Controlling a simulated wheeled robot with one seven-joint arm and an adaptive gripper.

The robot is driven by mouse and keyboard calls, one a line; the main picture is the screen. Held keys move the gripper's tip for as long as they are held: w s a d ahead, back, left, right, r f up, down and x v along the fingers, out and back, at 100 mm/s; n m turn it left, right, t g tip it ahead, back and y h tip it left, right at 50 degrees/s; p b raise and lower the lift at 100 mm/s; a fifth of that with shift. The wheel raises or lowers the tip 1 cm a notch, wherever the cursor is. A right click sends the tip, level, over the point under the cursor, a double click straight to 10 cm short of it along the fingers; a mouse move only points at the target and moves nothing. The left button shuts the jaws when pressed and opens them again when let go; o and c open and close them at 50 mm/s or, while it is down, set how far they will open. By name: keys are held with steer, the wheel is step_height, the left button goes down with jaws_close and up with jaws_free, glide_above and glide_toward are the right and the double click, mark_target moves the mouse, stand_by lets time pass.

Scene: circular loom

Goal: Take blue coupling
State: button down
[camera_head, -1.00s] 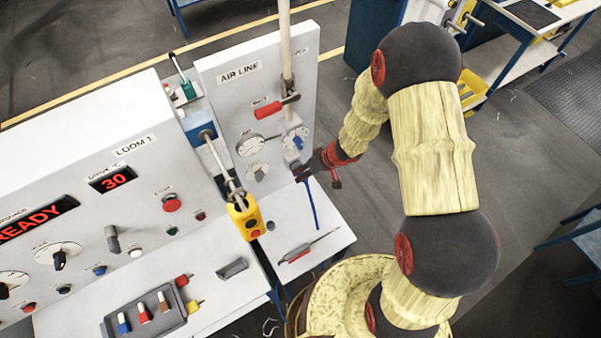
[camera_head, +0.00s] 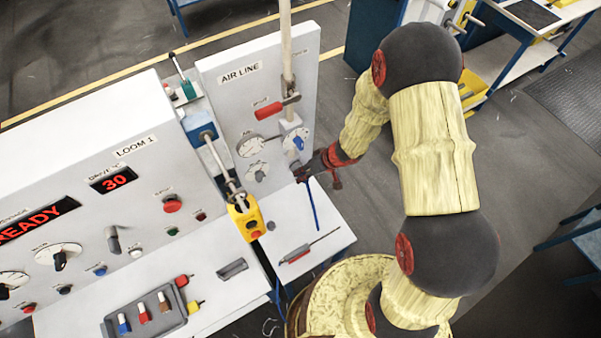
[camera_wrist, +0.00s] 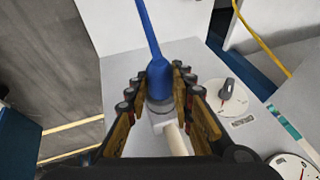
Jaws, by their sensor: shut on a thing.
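The blue coupling (camera_wrist: 158,78) is between the fingers of my gripper (camera_wrist: 157,88) in the wrist view, with a blue hose (camera_wrist: 148,25) running up from it. My gripper is shut on the coupling. A grey ring and a pale fitting (camera_wrist: 175,138) show just below the coupling; I cannot tell whether they are joined to it. In the head view my gripper (camera_head: 303,172) is by the lower right of the AIR LINE panel (camera_head: 240,90), and the blue hose (camera_head: 313,205) hangs below it. The coupling itself is hidden there.
The panel carries a red-handled valve (camera_head: 268,110), a pale vertical pipe (camera_head: 286,50) and several dials. A screwdriver-like tool (camera_head: 300,252) lies on the white bench below. A yellow button box (camera_head: 245,220) stands left of it. The floor right of the panel is open.

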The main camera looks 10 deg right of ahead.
steer(key=shift+s+d, duration=0.25)
steer(key=shift+s, duration=0.2)
steer(key=shift+s, duration=0.1)
steer(key=s, duration=0.1)
steer(key=s+d+p, duration=0.1)
steer(key=shift+s+r, duration=0.1)
steer(key=shift+s, duration=0.25)
